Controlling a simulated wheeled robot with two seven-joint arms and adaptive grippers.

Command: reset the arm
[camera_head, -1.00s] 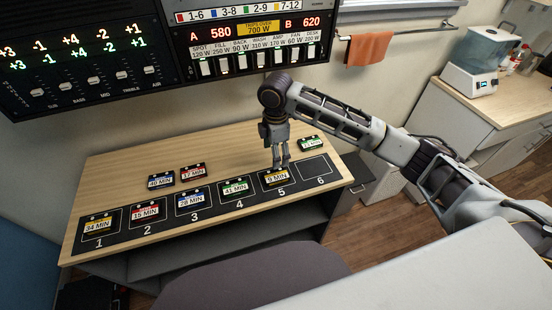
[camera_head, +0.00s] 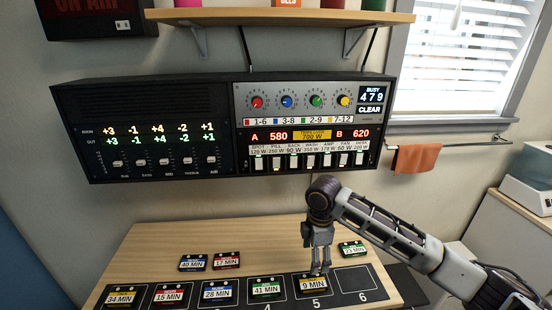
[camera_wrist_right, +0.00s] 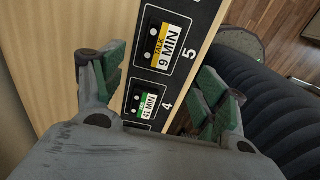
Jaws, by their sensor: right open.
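My right arm comes in from the right in the head view. Its gripper (camera_head: 319,268) points down just above slot 5 of the numbered strip on the desk. In the right wrist view the gripper (camera_wrist_right: 165,92) has its green-padded fingers spread wide with nothing between them. The yellow-labelled 9 MIN cassette (camera_head: 313,286) lies in slot 5, and it also shows in the right wrist view (camera_wrist_right: 163,50). The green 41 MIN cassette (camera_head: 267,290) lies in slot 4. My left gripper is in neither view.
Cassettes 34 MIN (camera_head: 120,297), 15 MIN (camera_head: 169,296) and 28 MIN (camera_head: 217,292) fill slots 1 to 3; slot 6 (camera_head: 356,279) is empty. Loose cassettes 40 MIN (camera_head: 193,263), 17 MIN (camera_head: 226,261) and a green one (camera_head: 352,249) lie behind. A control panel (camera_head: 315,120) hangs above.

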